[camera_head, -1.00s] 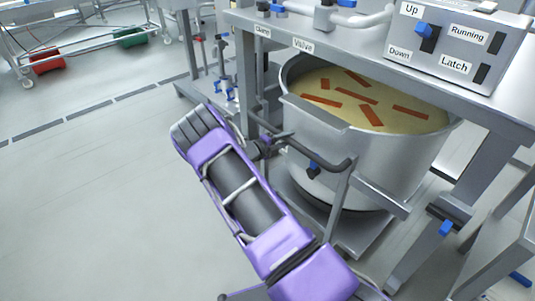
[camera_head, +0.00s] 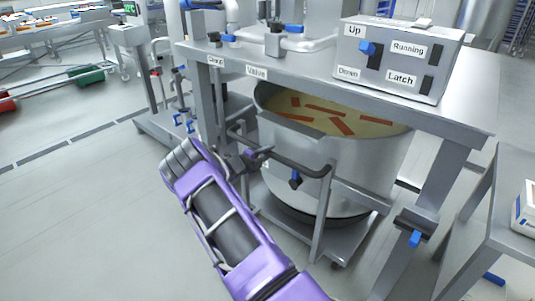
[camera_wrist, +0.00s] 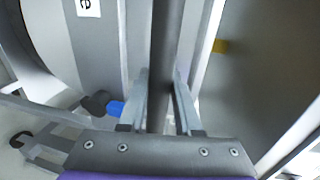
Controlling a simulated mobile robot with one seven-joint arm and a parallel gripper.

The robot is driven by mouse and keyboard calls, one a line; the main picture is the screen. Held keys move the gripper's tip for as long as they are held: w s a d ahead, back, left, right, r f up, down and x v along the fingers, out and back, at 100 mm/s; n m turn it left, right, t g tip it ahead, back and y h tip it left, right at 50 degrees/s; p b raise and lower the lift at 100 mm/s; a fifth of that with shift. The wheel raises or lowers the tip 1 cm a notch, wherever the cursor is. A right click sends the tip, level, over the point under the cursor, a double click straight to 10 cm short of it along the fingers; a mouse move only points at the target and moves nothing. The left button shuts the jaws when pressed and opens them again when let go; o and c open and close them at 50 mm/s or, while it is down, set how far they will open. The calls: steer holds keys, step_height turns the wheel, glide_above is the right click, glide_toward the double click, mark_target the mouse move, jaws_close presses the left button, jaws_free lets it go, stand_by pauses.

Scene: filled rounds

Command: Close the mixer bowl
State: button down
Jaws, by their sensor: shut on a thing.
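The steel mixer bowl (camera_head: 340,165) stands on a low trolley (camera_head: 330,243) under the front edge of the mixer frame (camera_head: 320,82). It holds a yellowish mass (camera_head: 365,124) with several reddish strips, partly hidden by the frame's top. A dark handle bar (camera_head: 298,165) runs across the bowl's front left side. My gripper (camera_head: 258,154) is at the left part of this bar. In the wrist view, my gripper's fingers (camera_wrist: 160,98) are closed on the dark bar, which runs up between them. The exact contact is partly hidden in the head view.
A control box (camera_head: 400,58) with Up, Down, Running and Latch labels sits on the frame. Frame legs (camera_head: 440,185) stand right of the bowl. A side table (camera_head: 500,220) is at the right. The floor at left (camera_head: 80,220) is clear.

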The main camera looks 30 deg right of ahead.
steer(key=c, duration=0.6)
jaws_free()
steer(key=shift+w+d, duration=0.1)
steer(key=shift+d, duration=0.15)
steer(key=shift+a, duration=0.1)
steer(key=p+v, duration=0.2)
steer(key=v, duration=1.5)
steer(key=shift+a, duration=0.1)
